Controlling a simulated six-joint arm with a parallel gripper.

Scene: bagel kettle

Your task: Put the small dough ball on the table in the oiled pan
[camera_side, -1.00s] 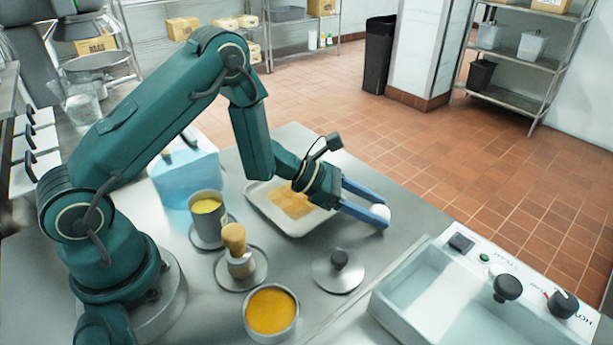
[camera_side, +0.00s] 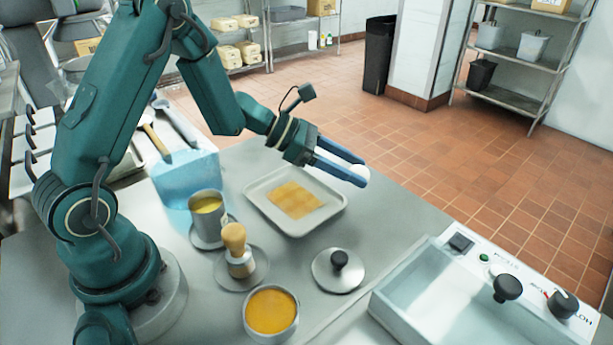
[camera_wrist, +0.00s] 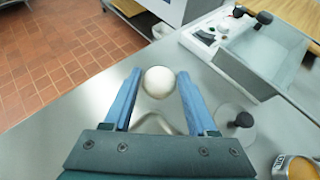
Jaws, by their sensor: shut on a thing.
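The small white dough ball (camera_side: 359,176) is between the blue fingertips of my gripper (camera_side: 352,170), which is shut on it. It is held up in the air, beyond the right side of the pan in the side view. In the wrist view the ball (camera_wrist: 158,82) sits between the two finger ends of my gripper (camera_wrist: 157,84). The oiled pan (camera_side: 255,197) is a shallow light tray on the table with a yellow-brown patch in its middle. In the wrist view the pan is mostly hidden behind my gripper.
A round metal lid (camera_side: 333,277) with a black knob lies in front of the pan. A brush on a stand (camera_side: 236,250), a cup of yellow liquid (camera_side: 206,214) and a bowl of orange liquid (camera_side: 271,312) stand nearby. A rectangular basin (camera_side: 450,300) is at right.

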